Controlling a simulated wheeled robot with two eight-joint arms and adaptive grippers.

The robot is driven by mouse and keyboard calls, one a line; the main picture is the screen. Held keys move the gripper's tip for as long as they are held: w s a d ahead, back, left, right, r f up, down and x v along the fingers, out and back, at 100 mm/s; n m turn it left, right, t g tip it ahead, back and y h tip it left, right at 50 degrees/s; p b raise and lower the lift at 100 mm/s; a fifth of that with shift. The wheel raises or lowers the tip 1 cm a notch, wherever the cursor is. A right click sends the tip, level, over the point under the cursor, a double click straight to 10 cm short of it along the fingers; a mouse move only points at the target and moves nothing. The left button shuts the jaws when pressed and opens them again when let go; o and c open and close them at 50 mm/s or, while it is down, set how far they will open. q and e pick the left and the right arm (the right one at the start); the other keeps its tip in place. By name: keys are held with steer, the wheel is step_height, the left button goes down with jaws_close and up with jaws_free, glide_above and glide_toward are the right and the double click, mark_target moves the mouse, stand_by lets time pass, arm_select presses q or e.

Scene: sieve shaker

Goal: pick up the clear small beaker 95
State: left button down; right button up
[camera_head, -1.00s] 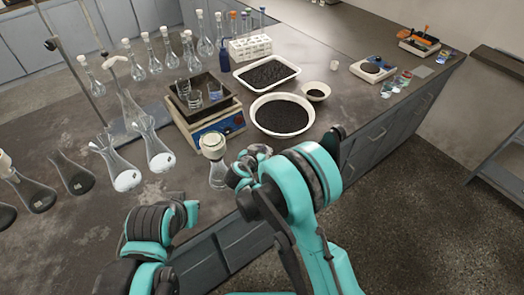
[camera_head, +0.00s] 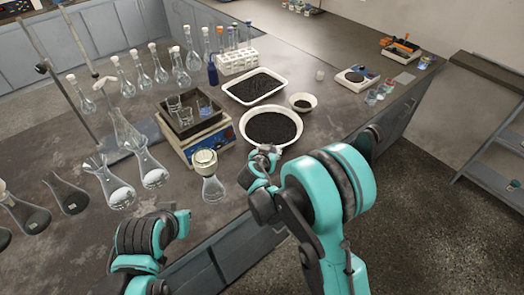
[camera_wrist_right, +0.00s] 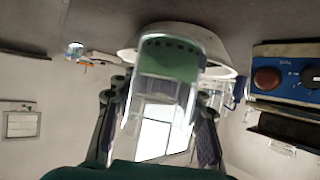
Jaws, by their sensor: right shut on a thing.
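My right gripper (camera_head: 262,160) is at the table's front edge, just in front of the round basin in the head view. In the right wrist view its two fingers are shut on a small clear beaker (camera_wrist_right: 160,100) with a green part at the end toward the table. My own arm mostly hides the beaker in the head view. No label on it can be read. My left arm is at the lower left over the table edge; its fingers cannot be made out.
A round white basin (camera_head: 247,133) of dark grains and a tray (camera_head: 228,90) stand behind the right gripper. A stoppered flask (camera_head: 213,188) is close on its left. Small beakers (camera_head: 372,96) stand near the scale (camera_head: 368,80). Several flasks crowd the left.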

steer(key=d+r+p, duration=0.4)
steer(key=d+r, duration=0.1)
steer(key=r, duration=0.3)
steer(key=shift+s+p, duration=0.25)
steer(key=shift+p, duration=0.15)
steer(key=shift+w+a, duration=0.1)
steer(key=shift+a, duration=0.05)
stand_by(0.4)
